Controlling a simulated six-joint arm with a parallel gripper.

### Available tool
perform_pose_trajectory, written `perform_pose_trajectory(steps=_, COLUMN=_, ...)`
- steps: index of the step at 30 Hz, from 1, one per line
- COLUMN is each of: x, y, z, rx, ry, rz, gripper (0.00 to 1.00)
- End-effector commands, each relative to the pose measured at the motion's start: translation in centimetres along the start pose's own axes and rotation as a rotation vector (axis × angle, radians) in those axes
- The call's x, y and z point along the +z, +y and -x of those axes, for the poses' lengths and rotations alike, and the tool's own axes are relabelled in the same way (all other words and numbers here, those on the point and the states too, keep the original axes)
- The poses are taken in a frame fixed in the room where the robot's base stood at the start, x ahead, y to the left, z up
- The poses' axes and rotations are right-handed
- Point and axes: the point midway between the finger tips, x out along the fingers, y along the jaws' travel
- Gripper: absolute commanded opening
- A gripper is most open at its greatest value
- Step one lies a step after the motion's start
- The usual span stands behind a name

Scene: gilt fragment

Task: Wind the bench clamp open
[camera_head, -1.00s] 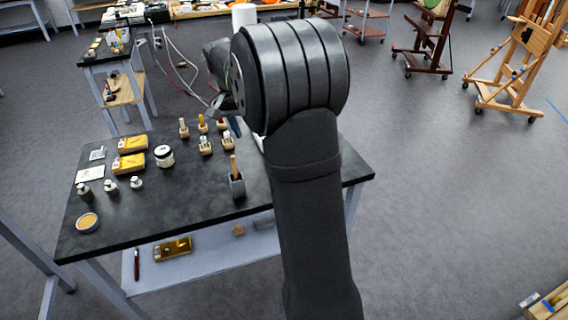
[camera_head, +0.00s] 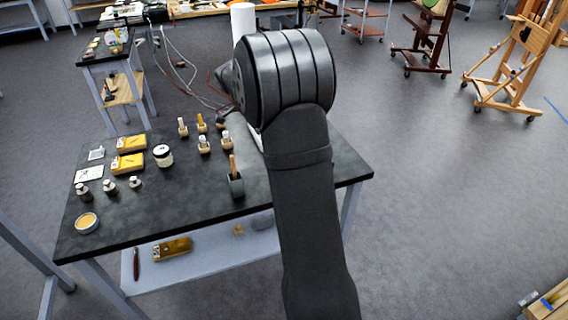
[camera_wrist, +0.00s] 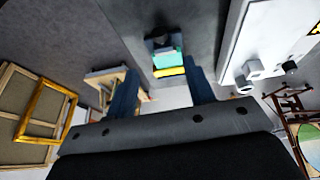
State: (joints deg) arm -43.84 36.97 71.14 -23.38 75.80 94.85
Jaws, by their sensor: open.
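My gripper (camera_wrist: 164,72) shows in the wrist view as two blue fingers standing well apart, open, with nothing held between them. Beyond the fingertips, in line with the gap, is a small dark fixture with a teal band and a yellow band (camera_wrist: 170,72). I cannot tell whether it belongs to the bench clamp. In the head view my arm covers the right part of the dark-topped bench (camera_head: 150,220), and my gripper is hidden behind it. I cannot make out a clamp or its handle for certain in either view.
Yellow boxes (camera_head: 128,163), a white jar (camera_head: 163,156), small bottles and a brush holder (camera_head: 236,186) stand on the bench. In the wrist view, a white panel with knobs (camera_wrist: 262,38) is at right and a gold frame (camera_wrist: 47,112) at left.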

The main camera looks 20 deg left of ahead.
Motion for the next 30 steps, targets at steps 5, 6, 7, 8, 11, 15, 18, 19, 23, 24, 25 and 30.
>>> perform_pose_trajectory(steps=5, x=0.0, y=0.1, z=-4.2, rx=0.004, ry=-0.001, rz=0.0, gripper=0.49)
perform_pose_trajectory(steps=6, x=0.0, y=0.1, z=-5.1, rx=0.005, ry=-0.002, rz=0.0, gripper=0.49)
perform_pose_trajectory(steps=7, x=0.1, y=0.1, z=-5.8, rx=0.004, ry=-0.002, rz=0.0, gripper=0.49)
perform_pose_trajectory(steps=8, x=0.0, y=0.1, z=-6.4, rx=0.005, ry=-0.002, rz=0.0, gripper=0.49)
perform_pose_trajectory(steps=11, x=0.0, y=0.1, z=-8.5, rx=0.004, ry=-0.001, rz=0.001, gripper=0.49)
perform_pose_trajectory(steps=15, x=0.1, y=0.1, z=-10.8, rx=0.003, ry=-0.001, rz=0.002, gripper=0.49)
perform_pose_trajectory(steps=18, x=0.0, y=0.0, z=-11.9, rx=0.002, ry=-0.002, rz=0.001, gripper=0.49)
perform_pose_trajectory(steps=19, x=0.0, y=0.0, z=-12.1, rx=0.001, ry=-0.002, rz=0.001, gripper=0.49)
perform_pose_trajectory(steps=23, x=0.0, y=0.0, z=-12.8, rx=0.0, ry=-0.002, rz=0.001, gripper=0.49)
perform_pose_trajectory(steps=24, x=0.0, y=0.0, z=-12.8, rx=0.0, ry=-0.002, rz=0.001, gripper=0.49)
perform_pose_trajectory(steps=25, x=0.0, y=0.0, z=-12.9, rx=0.0, ry=-0.002, rz=0.001, gripper=0.49)
perform_pose_trajectory(steps=30, x=0.0, y=0.0, z=-12.9, rx=0.0, ry=-0.001, rz=0.001, gripper=0.49)
